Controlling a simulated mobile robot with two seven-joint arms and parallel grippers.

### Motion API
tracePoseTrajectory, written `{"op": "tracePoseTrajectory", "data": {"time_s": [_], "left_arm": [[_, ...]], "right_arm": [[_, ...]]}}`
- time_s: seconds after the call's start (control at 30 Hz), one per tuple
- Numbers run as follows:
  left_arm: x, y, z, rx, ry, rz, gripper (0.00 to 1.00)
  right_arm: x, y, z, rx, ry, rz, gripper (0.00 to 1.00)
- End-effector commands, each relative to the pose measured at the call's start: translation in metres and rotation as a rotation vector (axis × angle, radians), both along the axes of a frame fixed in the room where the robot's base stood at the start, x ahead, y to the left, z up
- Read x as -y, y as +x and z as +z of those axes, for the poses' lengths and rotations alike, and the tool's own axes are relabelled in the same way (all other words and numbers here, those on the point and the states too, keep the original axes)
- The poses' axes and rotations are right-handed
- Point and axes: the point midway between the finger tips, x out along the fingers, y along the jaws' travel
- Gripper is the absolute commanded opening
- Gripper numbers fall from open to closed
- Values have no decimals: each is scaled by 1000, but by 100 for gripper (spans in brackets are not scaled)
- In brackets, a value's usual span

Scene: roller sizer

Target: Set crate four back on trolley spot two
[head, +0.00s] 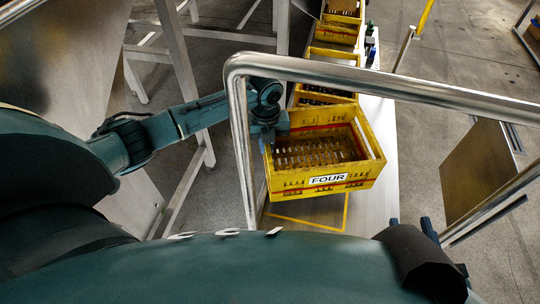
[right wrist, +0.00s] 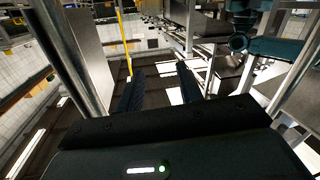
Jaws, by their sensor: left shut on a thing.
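Crate four (head: 358,173) is a yellow open crate with a white "FOUR" label on its near wall, in the head view. It looks empty, with a slatted floor, and sits slightly turned. My left gripper (head: 272,132) is shut on its left side; the fingertips are partly hidden. A yellow outlined spot (head: 346,212) on the trolley (head: 384,140) shows just below and nearer than the crate; no number is visible there. The crate seems held above it, but the gap is unclear. My right gripper (head: 413,226) is open and empty; its fingers stand apart in the right wrist view (right wrist: 160,88).
More yellow crates (head: 333,33) stand in a row behind crate four. Small bottles (head: 371,45) stand right of them. A bent metal rail (head: 400,84) crosses in front of my view and passes close to my left gripper. Grey floor lies right of the trolley.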

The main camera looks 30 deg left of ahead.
Motion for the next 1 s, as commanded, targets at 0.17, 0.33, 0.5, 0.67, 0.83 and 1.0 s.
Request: {"op": "tracePoseTrajectory", "data": {"time_s": [0.17,0.33,0.5,0.67,0.83,1.0], "left_arm": [[1,0,-28,-1,-3,0,0],[0,0,-35,2,-2,0,0],[0,0,-34,2,-2,0,0],[1,0,-38,1,-2,1,0],[0,-1,-39,-1,0,1,22],[0,-1,-39,-1,0,1,32]], "right_arm": [[-4,0,-3,71,5,19,36],[-6,-1,1,102,7,28,36],[-6,-1,1,102,7,28,36],[-6,-1,1,106,8,28,36],[-6,-1,1,107,8,29,36],[-6,-1,1,107,8,29,36]]}}
